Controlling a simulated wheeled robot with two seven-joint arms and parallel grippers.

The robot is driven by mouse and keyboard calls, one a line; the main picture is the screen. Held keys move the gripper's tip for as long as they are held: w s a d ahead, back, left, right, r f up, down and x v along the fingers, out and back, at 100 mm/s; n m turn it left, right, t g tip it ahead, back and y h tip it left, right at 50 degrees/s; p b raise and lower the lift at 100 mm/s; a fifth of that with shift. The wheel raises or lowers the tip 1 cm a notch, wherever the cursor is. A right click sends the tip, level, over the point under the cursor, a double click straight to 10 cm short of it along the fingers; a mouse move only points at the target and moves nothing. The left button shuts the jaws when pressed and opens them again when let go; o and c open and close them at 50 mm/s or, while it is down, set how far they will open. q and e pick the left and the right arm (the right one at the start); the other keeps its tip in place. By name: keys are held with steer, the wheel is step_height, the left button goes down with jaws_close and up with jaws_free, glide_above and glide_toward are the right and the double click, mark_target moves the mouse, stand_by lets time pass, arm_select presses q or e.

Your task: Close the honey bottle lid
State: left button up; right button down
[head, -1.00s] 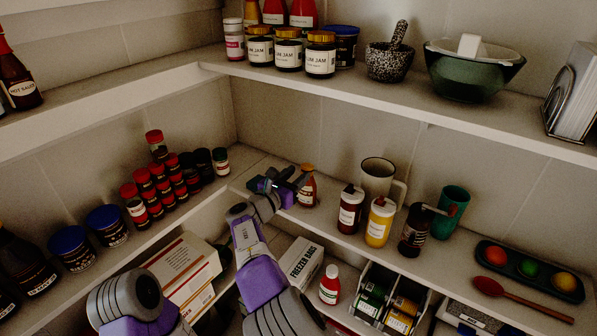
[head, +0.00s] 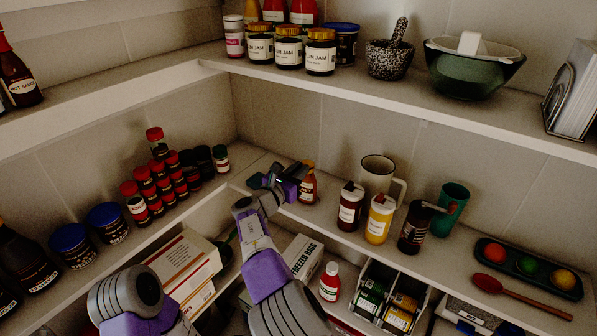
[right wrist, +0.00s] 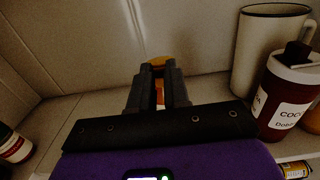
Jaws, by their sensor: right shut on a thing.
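The honey bottle (head: 309,188) is a small amber-orange bottle with a pale label, upright on the middle shelf near the corner. My right gripper (head: 296,186) reaches it from the left and is shut on it. In the right wrist view the two dark fingers (right wrist: 158,78) close around the bottle, and its orange-yellow top (right wrist: 159,61) shows just beyond their tips. The fingers hide most of the bottle there, and I cannot tell whether the lid is open or closed. My left gripper is out of view; only part of that arm shows at the lower left.
To the right stand a dark red sauce bottle (head: 349,208), a yellow one (head: 379,221) and a cream mug (head: 377,172). Spice jars (head: 158,180) are stacked on the left. The upper shelf edge (head: 400,117) runs above, and a freezer-bag box (head: 303,257) sits below.

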steer(key=t+b, duration=0.1)
steer(key=b, duration=0.1)
steer(key=shift+s+f+h+b, duration=0.1)
steer(key=shift+f+h+b, duration=0.25)
steer(key=shift+f+h, duration=0.05)
steer(key=c, duration=1.1)
jaws_free()
steer(key=b+v, duration=0.1)
steer(key=v, duration=0.6)
steer(key=shift+s+a, duration=0.2)
steer(key=shift+f, duration=0.15)
